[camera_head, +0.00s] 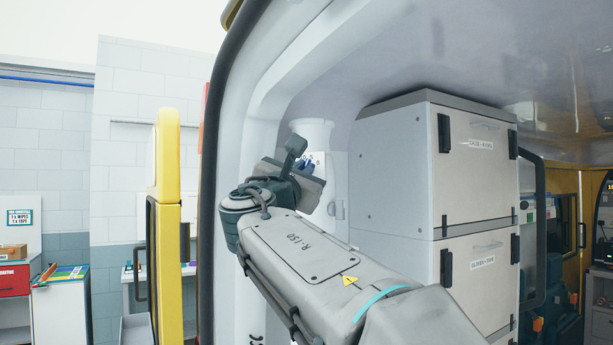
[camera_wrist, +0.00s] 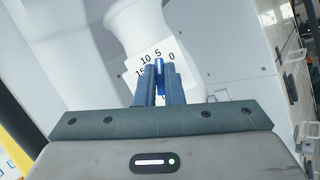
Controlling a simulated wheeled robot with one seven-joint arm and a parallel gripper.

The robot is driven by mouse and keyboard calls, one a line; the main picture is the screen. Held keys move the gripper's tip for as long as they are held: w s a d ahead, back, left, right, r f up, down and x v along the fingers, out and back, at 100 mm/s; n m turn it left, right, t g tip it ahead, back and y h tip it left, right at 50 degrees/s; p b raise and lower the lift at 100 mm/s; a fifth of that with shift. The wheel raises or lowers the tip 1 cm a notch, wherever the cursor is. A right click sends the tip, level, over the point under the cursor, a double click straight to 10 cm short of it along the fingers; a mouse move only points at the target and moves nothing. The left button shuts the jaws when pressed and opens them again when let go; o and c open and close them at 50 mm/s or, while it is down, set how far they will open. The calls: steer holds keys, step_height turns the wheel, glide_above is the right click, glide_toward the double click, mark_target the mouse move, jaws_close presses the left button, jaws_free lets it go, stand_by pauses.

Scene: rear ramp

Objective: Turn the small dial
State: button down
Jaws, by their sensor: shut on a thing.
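The small dial is a blue knob (camera_wrist: 161,76) on a white plate (camera_wrist: 139,64) printed with numbers such as 0, 5, 10 and 15. In the wrist view the two blue-grey fingers of my gripper (camera_wrist: 160,82) are closed around the knob, one on each side, with its blue top showing between them near the 5. In the head view my gripper (camera_head: 308,167) reaches the plate on the white fitting (camera_head: 313,130) inside the vehicle's rear opening. My arm and wrist hide most of the dial there.
Stacked grey cabinets (camera_head: 390,185) with black latches stand right of the fitting. The door frame (camera_head: 222,110) rises close on the left of my arm. A yellow door edge (camera_head: 167,200) and a workbench area lie farther left.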

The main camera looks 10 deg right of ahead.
steer(key=m+g, duration=0.1)
steer(key=m, duration=0.1)
steer(key=m+g+h, duration=0.1)
steer(key=m, duration=0.2)
steer(key=shift+r, duration=0.15)
steer(key=shift+a+r+m+g+h+p, duration=0.1)
steer(key=shift+m+g+h+p, duration=0.3)
steer(key=shift+m, duration=0.7)
steer(key=shift+r+m+g+h+b, duration=0.1)
steer(key=shift+m+g+h, duration=0.1)
steer(key=shift+m+g, duration=0.65)
steer(key=shift+m+t, duration=0.25)
steer(key=shift+m, duration=0.2)
steer(key=c, duration=1.5)
jaws_free()
steer(key=shift+c, duration=0.2)
steer(key=shift+f, duration=0.1)
steer(key=shift+w+f, duration=0.15)
steer(key=shift+w, duration=0.05)
steer(key=b+v, duration=0.3)
steer(key=v, duration=1.2)
steer(key=shift+r, duration=0.4)
